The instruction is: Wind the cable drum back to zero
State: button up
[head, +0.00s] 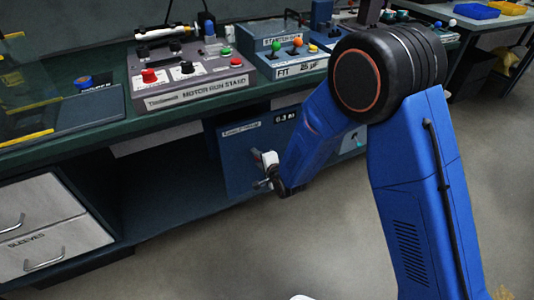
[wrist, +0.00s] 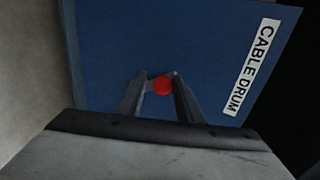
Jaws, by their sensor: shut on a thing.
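The cable drum box is a blue panel (head: 232,160) under the bench in the head view. Its upper right label (head: 285,119) seems to read 0.3 m. In the wrist view its blue face (wrist: 120,40) carries a white CABLE DRUM label (wrist: 251,67). A red knob (wrist: 163,86) shows between the two fingers of my gripper (wrist: 158,80), which is shut on it. In the head view my gripper (head: 268,178) is at the front of the panel; the knob is hidden there.
White SLEEVES drawers (head: 50,240) stand at left. The floor (head: 230,255) in front is clear.

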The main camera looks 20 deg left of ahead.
jog(key=shift+s+d+f, duration=0.1)
jog(key=shift+d+f, duration=0.05)
jog(key=shift+f, duration=0.15)
jog(key=shift+s+a+f, duration=0.35)
jog(key=shift+f, duration=0.1)
jog(key=shift+c, duration=1.1)
jog(key=shift+s+a+f, duration=0.25)
jog(key=shift+a+f, duration=0.15)
jog(key=shift+a, duration=0.1)
jog(key=shift+s+a+f, duration=0.35)
jog(key=shift+s+f, duration=0.05)
jog(key=shift+f, duration=0.2)
jog(key=shift+f, duration=0.15)
